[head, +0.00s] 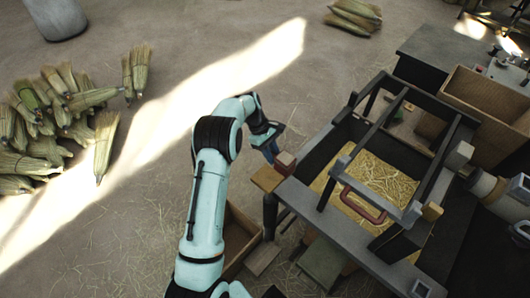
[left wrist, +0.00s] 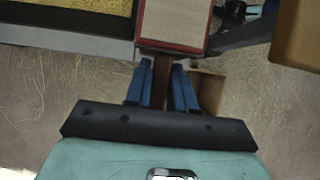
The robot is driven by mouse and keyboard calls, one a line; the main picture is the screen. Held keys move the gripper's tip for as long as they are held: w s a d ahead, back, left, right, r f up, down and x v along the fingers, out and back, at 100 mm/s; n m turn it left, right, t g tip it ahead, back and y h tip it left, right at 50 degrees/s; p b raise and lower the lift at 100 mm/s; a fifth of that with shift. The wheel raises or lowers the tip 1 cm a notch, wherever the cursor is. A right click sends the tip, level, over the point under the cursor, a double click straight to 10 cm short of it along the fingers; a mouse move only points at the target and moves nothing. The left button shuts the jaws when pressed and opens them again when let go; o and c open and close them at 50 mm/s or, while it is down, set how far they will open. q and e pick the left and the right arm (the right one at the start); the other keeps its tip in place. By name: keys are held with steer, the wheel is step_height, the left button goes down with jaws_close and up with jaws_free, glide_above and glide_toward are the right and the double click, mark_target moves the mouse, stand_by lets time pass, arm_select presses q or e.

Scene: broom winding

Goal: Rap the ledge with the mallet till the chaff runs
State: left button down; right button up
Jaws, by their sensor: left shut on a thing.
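My left gripper (head: 271,151) is shut on the mallet's brown handle; in the left wrist view its blue fingers (left wrist: 161,85) stand on either side of it. The mallet head (head: 285,159), a block with a pale face and reddish-brown sides, also shows in the left wrist view (left wrist: 173,22). It is by the bench's left corner, close to the wooden ledge (head: 266,179); I cannot tell whether they touch. The ledge also shows at the right of the left wrist view (left wrist: 299,35). Yellow chaff (head: 388,178) lies in the framed bin. My right gripper is not visible.
A dark frame with bars and a red handle (head: 362,204) spans the bin. An open wooden box (head: 240,238) stands on the floor below the bench. Broom bundles (head: 60,120) lie at the left. The floor between them and my left arm is clear.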

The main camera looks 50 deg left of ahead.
arm_select(q)
steer(key=d+r+p, duration=0.1)
steer(key=d+r, duration=0.1)
steer(key=d, duration=0.8)
steer(key=shift+d+r, duration=0.25)
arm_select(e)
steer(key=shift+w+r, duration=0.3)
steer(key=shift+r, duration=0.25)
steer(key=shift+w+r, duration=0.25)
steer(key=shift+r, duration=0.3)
arm_select(q)
steer(key=shift+w, duration=0.15)
